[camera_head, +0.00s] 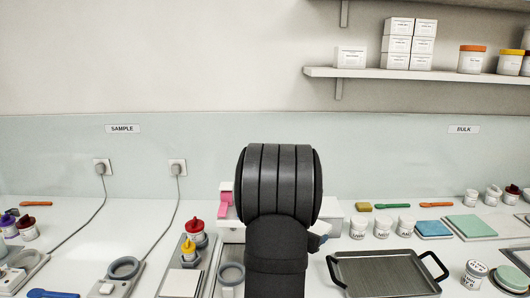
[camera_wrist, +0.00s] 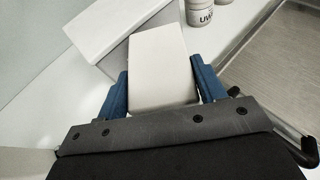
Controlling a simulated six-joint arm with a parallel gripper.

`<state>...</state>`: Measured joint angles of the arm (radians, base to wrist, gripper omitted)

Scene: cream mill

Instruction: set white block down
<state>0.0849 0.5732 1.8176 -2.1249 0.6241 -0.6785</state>
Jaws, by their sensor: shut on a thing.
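In the wrist view, the white block (camera_wrist: 158,62) is a pale rectangular block between the two blue fingers of my gripper (camera_wrist: 163,88). My gripper is shut on it, with one finger on each side. The block's far end extends beyond the fingertips, close to a white and grey box-like thing (camera_wrist: 112,28). I cannot tell whether the block touches that thing or the counter.
A dark tray (camera_head: 385,271) with handles lies right of my arm. White jars (camera_head: 382,227) stand behind it, and one shows in the wrist view (camera_wrist: 208,12). White counter (camera_head: 130,215) is bare at the back left.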

